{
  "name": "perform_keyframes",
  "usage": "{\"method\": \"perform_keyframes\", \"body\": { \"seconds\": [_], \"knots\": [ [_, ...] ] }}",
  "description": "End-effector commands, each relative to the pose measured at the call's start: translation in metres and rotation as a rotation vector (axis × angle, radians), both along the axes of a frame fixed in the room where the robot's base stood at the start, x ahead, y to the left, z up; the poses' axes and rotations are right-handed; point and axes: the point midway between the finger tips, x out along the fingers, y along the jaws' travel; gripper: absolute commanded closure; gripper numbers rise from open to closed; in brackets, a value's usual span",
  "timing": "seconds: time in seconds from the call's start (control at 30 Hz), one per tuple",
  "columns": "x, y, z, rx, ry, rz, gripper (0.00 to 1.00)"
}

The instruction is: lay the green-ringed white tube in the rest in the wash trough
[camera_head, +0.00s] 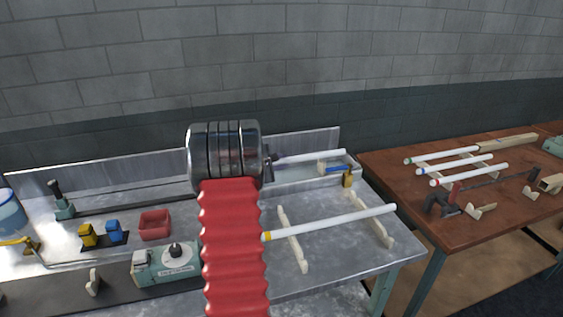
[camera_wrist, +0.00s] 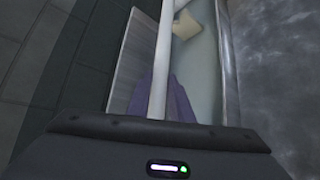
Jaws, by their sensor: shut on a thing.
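My gripper (camera_head: 270,160) is shut on a white tube (camera_head: 310,157) over the wash trough (camera_head: 358,169) at the back of the metal bench. In the wrist view the tube (camera_wrist: 162,60) runs straight out between the purple fingers (camera_wrist: 160,98). No ring shows on its visible length; the near end is hidden by my gripper. A cream rest (camera_head: 322,168) is in the trough under the far part of the tube. In the wrist view the rest (camera_wrist: 191,36) is just right of the tube. I cannot tell whether they touch.
A yellow-ringed tube (camera_head: 335,221) lies on cream supports on the bench. The brown table (camera_head: 480,222) holds tubes with green (camera_head: 440,155), blue (camera_head: 455,164) and red (camera_head: 470,174) ends. The trough's back wall (camera_head: 310,142) stands close behind.

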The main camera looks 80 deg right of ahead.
Motion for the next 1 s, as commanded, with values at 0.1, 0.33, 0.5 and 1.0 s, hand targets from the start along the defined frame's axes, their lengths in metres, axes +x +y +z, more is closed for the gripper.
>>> {"method": "perform_keyframes", "body": {
  "seconds": [0.1, 0.33, 0.5, 1.0],
  "knots": [
    [0.0002, 0.0000, -0.0026, 0.000, 0.001, 0.000, 1.00],
    [0.0004, 0.0000, -0.0067, -0.001, 0.000, 0.000, 1.00],
    [0.0005, 0.0001, -0.0069, -0.001, 0.000, 0.000, 0.75],
    [0.0005, 0.0000, -0.0047, -0.001, 0.000, 0.001, 0.62]
  ]
}}
